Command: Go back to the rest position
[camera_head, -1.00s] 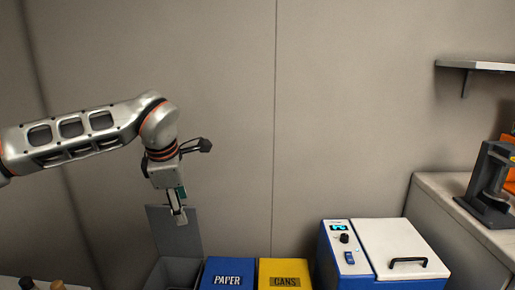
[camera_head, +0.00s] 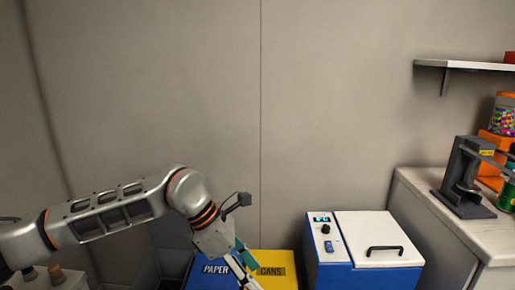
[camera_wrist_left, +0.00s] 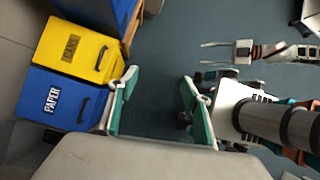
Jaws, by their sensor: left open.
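My left arm comes in from the left in the head view and bends down at the wrist. My left gripper (camera_head: 246,278) hangs in front of the blue PAPER bin (camera_head: 207,272) and the yellow CANS bin (camera_head: 275,264). In the left wrist view my left gripper (camera_wrist_left: 155,95) has its green fingers wide apart, with only floor between them. The PAPER bin (camera_wrist_left: 58,97) and CANS bin (camera_wrist_left: 75,48) are at the left there. My right gripper (camera_wrist_left: 215,53) shows at the upper right of the wrist view, its two thin fingers apart.
A blue cooler box (camera_head: 365,240) with a white lid stands right of the bins. A counter (camera_head: 455,222) at the right holds a dark press-like machine (camera_head: 462,180). A wall shelf (camera_head: 465,65) is above it. Floor (camera_wrist_left: 165,60) is clear between bins and robot.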

